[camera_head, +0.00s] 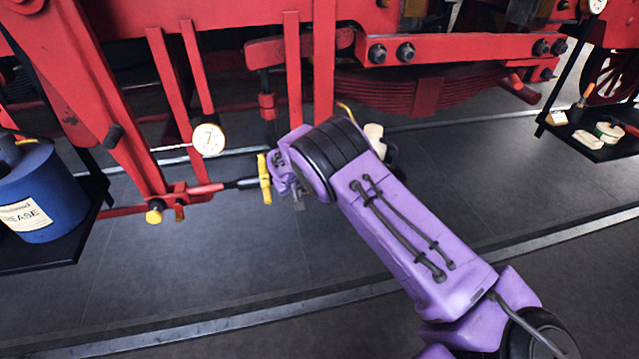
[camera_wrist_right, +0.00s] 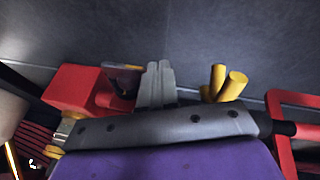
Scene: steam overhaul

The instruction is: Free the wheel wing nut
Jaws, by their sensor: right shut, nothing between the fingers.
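The yellow wing nut (camera_head: 264,178) sits at the end of a dark rod (camera_head: 240,184) that runs out from a red linkage. In the right wrist view two yellow prongs (camera_wrist_right: 229,86) stand to the right of the fingers, partly hidden by the gripper body. My right gripper (camera_head: 298,205) is just right of the wing nut, fingers pointing down. In the right wrist view its fingers (camera_wrist_right: 157,72) are together with nothing between them. I cannot tell whether the gripper body touches the nut. My left gripper is out of view.
A round white gauge (camera_head: 208,139) hangs above the linkage, and a yellow knob (camera_head: 154,213) is at its left end. A blue grease drum (camera_head: 38,190) stands on a black shelf at left. Red frame bars rise behind my arm. A red block (camera_wrist_right: 82,90) is left of the fingers.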

